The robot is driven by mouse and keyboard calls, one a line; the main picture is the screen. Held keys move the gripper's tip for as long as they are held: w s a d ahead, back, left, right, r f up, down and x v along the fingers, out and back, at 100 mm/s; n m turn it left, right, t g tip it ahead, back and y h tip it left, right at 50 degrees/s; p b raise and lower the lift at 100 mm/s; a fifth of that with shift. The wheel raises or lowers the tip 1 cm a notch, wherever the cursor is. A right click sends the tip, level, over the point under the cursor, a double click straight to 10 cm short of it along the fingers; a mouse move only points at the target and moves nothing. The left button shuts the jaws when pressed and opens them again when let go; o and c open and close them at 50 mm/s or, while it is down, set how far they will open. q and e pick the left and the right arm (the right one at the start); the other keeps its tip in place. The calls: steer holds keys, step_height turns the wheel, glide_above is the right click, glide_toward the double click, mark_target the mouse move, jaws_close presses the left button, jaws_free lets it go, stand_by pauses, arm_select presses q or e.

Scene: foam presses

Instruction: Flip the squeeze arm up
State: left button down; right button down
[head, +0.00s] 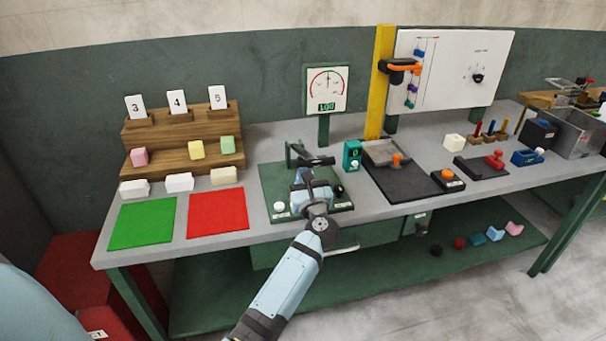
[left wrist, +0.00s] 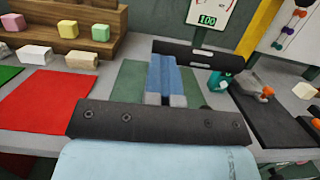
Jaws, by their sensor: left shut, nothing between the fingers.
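The press stands on a green base plate (head: 268,178) at the middle of the bench, with a dark green upright frame (head: 291,152) at its back. A dark crossbar (head: 318,161), which I take as part of the squeeze arm, shows just behind my gripper; a dark slotted bar (left wrist: 198,56) also shows in the left wrist view. My left gripper (head: 313,186) is over the base, its blue fingers (left wrist: 165,75) shut and empty. It hides much of the press, so I cannot tell whether it touches the arm. My right gripper is not in view.
Green (head: 142,222) and red (head: 217,212) mats lie to the left, near foam blocks and a wooden stepped rack (head: 160,145). A dial gauge (head: 327,88) stands behind. A teal counter box (head: 352,155) and a black mat (head: 400,185) are close on the right.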

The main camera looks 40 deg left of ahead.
arm_select(q)
steer(key=w+a+r+p, duration=0.3)
steer(key=w+a+r, duration=0.3)
steer(key=a+r, duration=0.2)
steer(key=w+a+r+p, duration=0.4)
steer(key=w+a+r, duration=0.3)
steer(key=r, duration=0.5)
steer(key=shift+w+a+r, duration=0.3)
steer(key=shift+a, duration=0.1)
steer(key=shift+d+f, duration=0.1)
steer(key=shift+f, duration=0.05)
